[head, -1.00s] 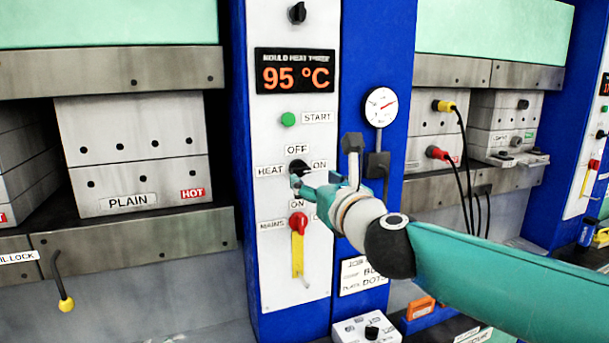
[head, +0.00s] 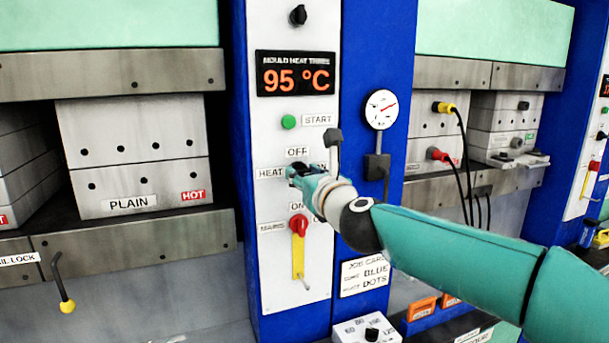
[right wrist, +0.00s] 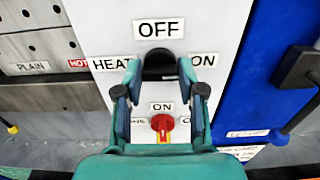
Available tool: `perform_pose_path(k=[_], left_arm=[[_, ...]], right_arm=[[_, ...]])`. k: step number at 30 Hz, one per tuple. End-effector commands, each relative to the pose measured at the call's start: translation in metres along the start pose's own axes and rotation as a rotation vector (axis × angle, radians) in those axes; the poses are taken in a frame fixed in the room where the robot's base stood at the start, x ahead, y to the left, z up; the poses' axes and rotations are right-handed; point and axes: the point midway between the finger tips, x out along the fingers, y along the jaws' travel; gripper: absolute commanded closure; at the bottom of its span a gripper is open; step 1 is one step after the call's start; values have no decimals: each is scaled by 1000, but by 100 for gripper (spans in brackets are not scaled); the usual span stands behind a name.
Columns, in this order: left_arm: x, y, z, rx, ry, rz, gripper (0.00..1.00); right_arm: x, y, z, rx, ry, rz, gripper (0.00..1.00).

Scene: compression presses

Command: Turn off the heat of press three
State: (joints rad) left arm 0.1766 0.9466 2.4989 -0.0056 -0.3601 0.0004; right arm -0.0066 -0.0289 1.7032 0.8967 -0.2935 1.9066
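The heat selector of press three is a black knob (right wrist: 160,66) with an OFF label (right wrist: 158,29) above it, HEAT at its left and ON at its right. My right gripper (right wrist: 159,74) is at the knob, with one finger on each side of it. The fingers are apart; whether they touch the knob I cannot tell. In the head view my right gripper (head: 296,172) covers most of the knob, so its pointing direction is hidden. The display (head: 295,73) above reads 95 °C in orange. My left gripper is not in view.
Below the knob is the red mains switch (head: 299,225) with a yellow strip. Above it is a green start button (head: 289,121). A pressure gauge (head: 381,109) and a black fitting (head: 376,167) are on the blue post at right. A plain mould (head: 135,155) stands at left.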

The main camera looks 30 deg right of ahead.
Motion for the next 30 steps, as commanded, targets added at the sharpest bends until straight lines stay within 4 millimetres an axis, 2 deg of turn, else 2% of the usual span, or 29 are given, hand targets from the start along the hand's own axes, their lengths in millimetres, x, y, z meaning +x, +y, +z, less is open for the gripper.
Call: perform_pose_path(k=[1,3,4,17,30], left_arm=[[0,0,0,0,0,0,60],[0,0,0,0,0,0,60],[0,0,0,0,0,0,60],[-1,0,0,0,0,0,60],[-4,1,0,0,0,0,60]], right_arm=[[0,0,0,0,0,1,82],[0,0,0,0,0,1,94],[0,0,0,0,0,1,96],[0,1,0,-84,1,1,95],[0,2,-1,-434,2,2,95]])
